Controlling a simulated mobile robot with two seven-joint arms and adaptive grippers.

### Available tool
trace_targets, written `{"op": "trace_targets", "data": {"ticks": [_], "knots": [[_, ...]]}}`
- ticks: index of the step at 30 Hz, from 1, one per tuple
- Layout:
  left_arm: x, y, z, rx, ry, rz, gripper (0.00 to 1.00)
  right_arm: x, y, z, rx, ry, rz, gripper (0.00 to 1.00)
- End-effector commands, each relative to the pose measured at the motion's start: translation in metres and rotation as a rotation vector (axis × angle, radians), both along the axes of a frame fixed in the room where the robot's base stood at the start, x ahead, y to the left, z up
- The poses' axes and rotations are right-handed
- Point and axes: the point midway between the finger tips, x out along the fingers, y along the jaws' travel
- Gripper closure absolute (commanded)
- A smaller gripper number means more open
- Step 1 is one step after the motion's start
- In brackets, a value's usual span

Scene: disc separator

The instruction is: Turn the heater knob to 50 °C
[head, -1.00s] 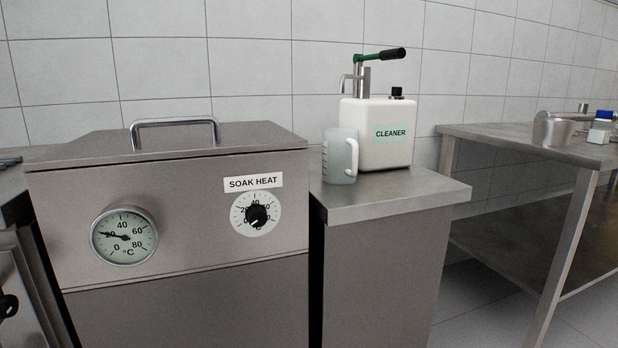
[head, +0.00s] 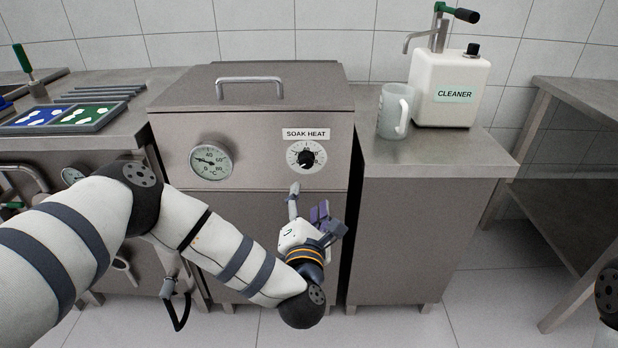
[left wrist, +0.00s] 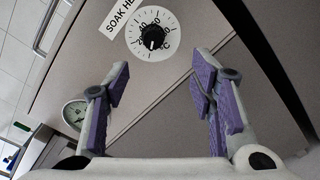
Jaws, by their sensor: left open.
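The black heater knob (head: 306,158) sits on a white round scale under the SOAK HEAT label (head: 306,134), on the front of a steel tank (head: 265,135). The knob also shows in the left wrist view (left wrist: 153,37); its exact setting is too small to read surely. A round °C thermometer (head: 211,161) left of it has its needle near 20. My left gripper (head: 309,204) is open and empty, below the knob and apart from it. In the left wrist view its purple-padded fingers (left wrist: 160,88) are spread wide, with the knob beyond and between them. My right gripper is out of view.
A lid with a bar handle (head: 250,81) covers the tank. On the right counter stand a clear jug (head: 391,112) and a CLEANER dispenser (head: 450,88). A left counter holds a tray (head: 72,118) with blue and green panels. Floor shows between the right-hand counters.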

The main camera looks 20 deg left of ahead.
Motion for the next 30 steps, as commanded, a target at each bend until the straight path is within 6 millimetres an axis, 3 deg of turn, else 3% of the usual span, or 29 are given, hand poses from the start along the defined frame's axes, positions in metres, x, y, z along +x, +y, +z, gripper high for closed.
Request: {"op": "trace_targets", "data": {"ticks": [5, 12, 18, 28, 29, 30], "knots": [[0.020, 0.012, 0.007, -0.034, -0.036, 0.033, 0.49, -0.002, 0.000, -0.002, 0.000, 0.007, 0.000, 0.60], [0.078, 0.028, 0.003, -0.033, -0.030, 0.031, 0.49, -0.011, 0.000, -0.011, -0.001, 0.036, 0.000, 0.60], [0.111, 0.037, 0.003, -0.032, -0.027, 0.027, 0.49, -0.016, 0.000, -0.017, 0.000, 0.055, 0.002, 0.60], [0.119, 0.039, 0.007, -0.032, -0.030, 0.025, 0.49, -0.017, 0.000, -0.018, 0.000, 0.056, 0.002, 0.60], [0.119, 0.039, 0.007, -0.032, -0.030, 0.025, 0.52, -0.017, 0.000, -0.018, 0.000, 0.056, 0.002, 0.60], [0.119, 0.039, 0.007, -0.031, -0.029, 0.025, 0.61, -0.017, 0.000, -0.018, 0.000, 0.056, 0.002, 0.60]]}}
